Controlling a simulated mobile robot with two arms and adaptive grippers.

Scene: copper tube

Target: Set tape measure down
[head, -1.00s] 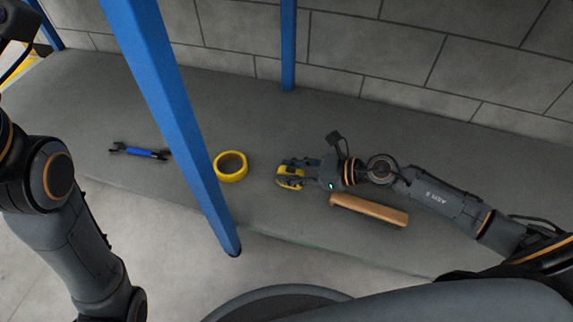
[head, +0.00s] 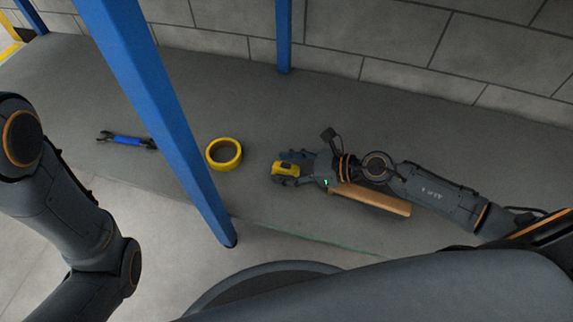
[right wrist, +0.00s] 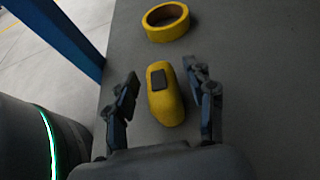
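The tape measure (head: 284,169) is yellow with a dark patch on top and lies on the grey surface in the middle of the head view. It also shows in the right wrist view (right wrist: 166,100), between the fingers. My right gripper (head: 288,168) is open around it, with gaps showing between the tape measure and both fingers in the right wrist view (right wrist: 166,92). My left arm shows at the left edge of the head view, but its gripper is out of view.
A yellow tape roll (head: 224,154) lies left of the tape measure. A blue-handled wrench (head: 127,141) is farther left, beyond a blue post (head: 165,110). A long tan piece (head: 375,198) lies partly under my right arm. Behind is a grey block wall (head: 380,40).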

